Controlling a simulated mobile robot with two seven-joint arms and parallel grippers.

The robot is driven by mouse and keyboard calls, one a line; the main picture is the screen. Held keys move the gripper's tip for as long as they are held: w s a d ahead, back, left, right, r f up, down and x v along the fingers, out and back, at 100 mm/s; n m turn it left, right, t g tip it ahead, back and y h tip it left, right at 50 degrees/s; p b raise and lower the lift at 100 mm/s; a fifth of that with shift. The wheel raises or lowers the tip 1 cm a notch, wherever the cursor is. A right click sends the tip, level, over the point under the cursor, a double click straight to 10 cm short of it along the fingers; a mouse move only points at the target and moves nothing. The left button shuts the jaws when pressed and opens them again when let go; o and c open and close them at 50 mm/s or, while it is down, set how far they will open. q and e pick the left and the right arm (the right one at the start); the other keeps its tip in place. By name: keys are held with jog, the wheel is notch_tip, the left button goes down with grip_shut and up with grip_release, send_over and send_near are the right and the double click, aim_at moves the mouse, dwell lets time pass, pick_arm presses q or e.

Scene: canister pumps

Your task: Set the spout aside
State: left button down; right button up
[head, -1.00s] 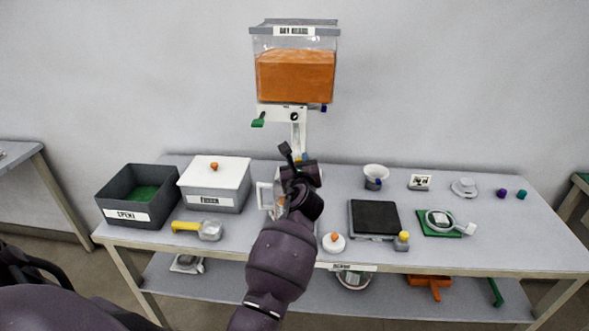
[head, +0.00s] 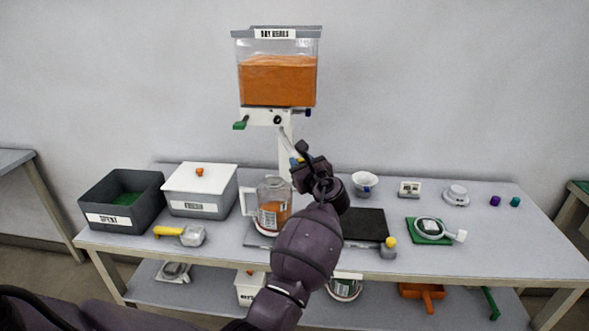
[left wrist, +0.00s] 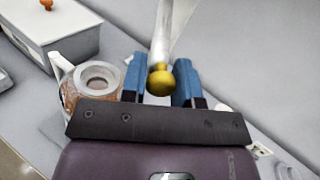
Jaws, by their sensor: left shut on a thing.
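My left gripper (head: 299,160) is in front of the post under the orange-filled hopper (head: 277,80), above the table. In the left wrist view its blue fingers (left wrist: 160,86) are shut on the spout (left wrist: 172,32), a pale tapering piece with a yellow ball at its near end, between the fingers. In the head view the spout (head: 289,140) shows as a thin pale piece slanting up and left from the fingertips toward the hopper's white outlet block (head: 262,117). I cannot tell whether it touches the block. My right gripper is not in view.
A handled jug with orange contents (head: 273,208) stands below left of the gripper. A black-topped plate (head: 365,224) is partly behind my arm. A white cup (head: 365,181) and a magnifier on a green mat (head: 430,230) stand right; a white-lidded box (head: 200,179) and grey bin (head: 122,200) left.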

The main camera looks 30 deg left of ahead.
pick_arm(q)
jog(key=w+d+n+g+y+b, duration=0.3)
jog(key=w+n+g+b, duration=0.3)
jog(key=g, duration=0.3)
jog(key=shift+w+y+b, duration=0.3)
jog(key=shift+w+b, duration=0.15)
jog(key=shift+w, duration=0.45)
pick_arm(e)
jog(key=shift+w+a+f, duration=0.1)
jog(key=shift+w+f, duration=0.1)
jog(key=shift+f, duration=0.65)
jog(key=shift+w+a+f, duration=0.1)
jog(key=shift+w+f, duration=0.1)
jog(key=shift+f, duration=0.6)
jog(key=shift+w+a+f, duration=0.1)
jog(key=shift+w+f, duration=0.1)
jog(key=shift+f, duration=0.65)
pick_arm(q)
jog(key=shift+r, duration=0.15)
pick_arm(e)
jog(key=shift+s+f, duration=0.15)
pick_arm(q)
jog(key=c, duration=1.3)
grip_release()
jog(key=o, duration=0.4)
jog(key=shift+w, duration=0.15)
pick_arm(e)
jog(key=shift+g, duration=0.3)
